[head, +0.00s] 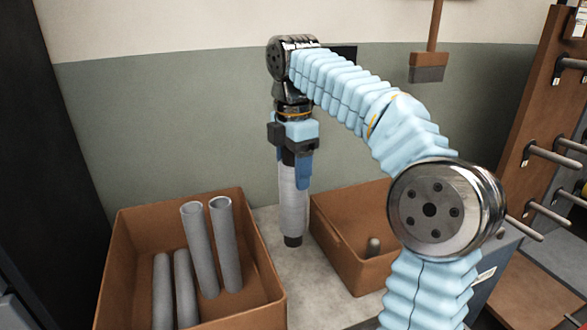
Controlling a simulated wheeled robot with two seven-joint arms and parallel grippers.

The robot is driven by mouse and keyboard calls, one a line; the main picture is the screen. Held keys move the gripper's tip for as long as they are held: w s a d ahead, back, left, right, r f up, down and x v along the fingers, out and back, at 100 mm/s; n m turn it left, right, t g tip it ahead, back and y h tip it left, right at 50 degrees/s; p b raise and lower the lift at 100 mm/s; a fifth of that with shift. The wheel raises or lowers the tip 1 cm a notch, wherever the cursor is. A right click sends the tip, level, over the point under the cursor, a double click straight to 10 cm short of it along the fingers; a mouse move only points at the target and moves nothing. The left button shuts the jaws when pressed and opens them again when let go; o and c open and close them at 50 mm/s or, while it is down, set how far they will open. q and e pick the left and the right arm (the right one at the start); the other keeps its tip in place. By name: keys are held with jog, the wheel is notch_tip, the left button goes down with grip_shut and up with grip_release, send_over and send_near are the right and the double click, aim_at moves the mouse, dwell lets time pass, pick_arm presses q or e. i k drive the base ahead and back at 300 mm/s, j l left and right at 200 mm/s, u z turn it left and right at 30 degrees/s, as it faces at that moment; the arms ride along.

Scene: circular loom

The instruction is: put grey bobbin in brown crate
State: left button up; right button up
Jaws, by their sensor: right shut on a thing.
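My right gripper (294,167) points straight down and is shut on the top of a grey bobbin (293,210). The bobbin hangs upright, with a dark lower end, between two brown crates. I cannot tell whether its lower end touches the grey surface or is just above it. The left brown crate (262,252) holds several grey tubes, two leaning upright (199,245) and others lower down. The right brown crate (334,240) has one short grey piece (373,247) standing inside; my right arm hides part of this crate. My left gripper is out of view.
The grey tabletop (280,280) is bare between the crates. A wooden rack (525,125) with grey pegs (555,155) stands at the right. A brush-like tool (428,66) hangs on the wall behind. My right arm spans the space above the right crate.

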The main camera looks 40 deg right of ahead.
aim_at(369, 240)
jog(key=k, duration=1)
